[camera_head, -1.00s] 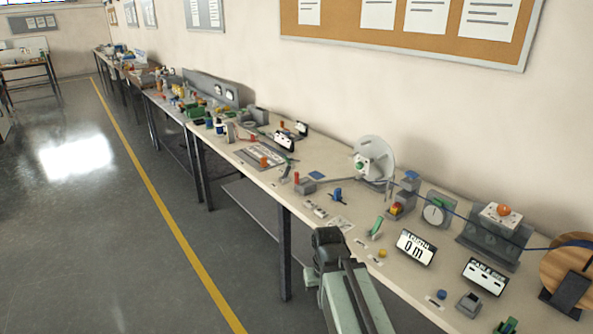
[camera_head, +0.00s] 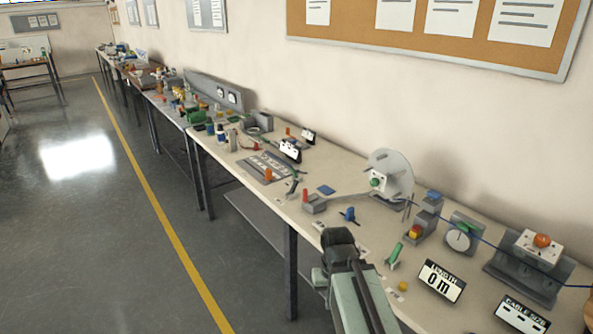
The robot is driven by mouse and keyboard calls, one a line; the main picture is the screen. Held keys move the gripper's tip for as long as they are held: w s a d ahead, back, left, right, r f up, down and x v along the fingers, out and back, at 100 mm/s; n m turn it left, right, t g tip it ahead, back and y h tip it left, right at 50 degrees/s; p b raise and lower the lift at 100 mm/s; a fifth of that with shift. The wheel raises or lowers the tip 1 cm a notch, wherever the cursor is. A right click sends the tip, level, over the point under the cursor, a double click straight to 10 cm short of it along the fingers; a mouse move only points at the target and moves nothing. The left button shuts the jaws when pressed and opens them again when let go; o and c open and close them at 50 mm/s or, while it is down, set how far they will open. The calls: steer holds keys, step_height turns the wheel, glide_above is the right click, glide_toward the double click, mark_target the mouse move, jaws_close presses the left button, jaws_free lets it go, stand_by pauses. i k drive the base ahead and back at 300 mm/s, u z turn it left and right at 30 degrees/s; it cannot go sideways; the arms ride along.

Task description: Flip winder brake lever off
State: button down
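The winder stands at the right end of the long bench, with a pale round disc (camera_head: 397,180) carrying a white hub. A green lever (camera_head: 394,255) leans on a small base near the front edge. A small red upright lever (camera_head: 305,197) stands on a grey block to its left. No readable label tells which one is the winder brake lever. My arm (camera_head: 347,285) rises from the bottom at the bench's front edge, left of the green lever and apart from it in the picture. My gripper's fingers do not show.
A display reading 0 m (camera_head: 440,282) and a yellow button (camera_head: 402,286) sit near the front edge. A blue cable (camera_head: 475,239) runs right from the winder side past a dial (camera_head: 459,239). The floor left of the bench (camera_head: 120,250) is clear.

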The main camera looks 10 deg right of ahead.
mark_target(294, 187)
steer(key=u, duration=0.35)
steer(key=i, duration=1.25)
steer(key=u, duration=0.8)
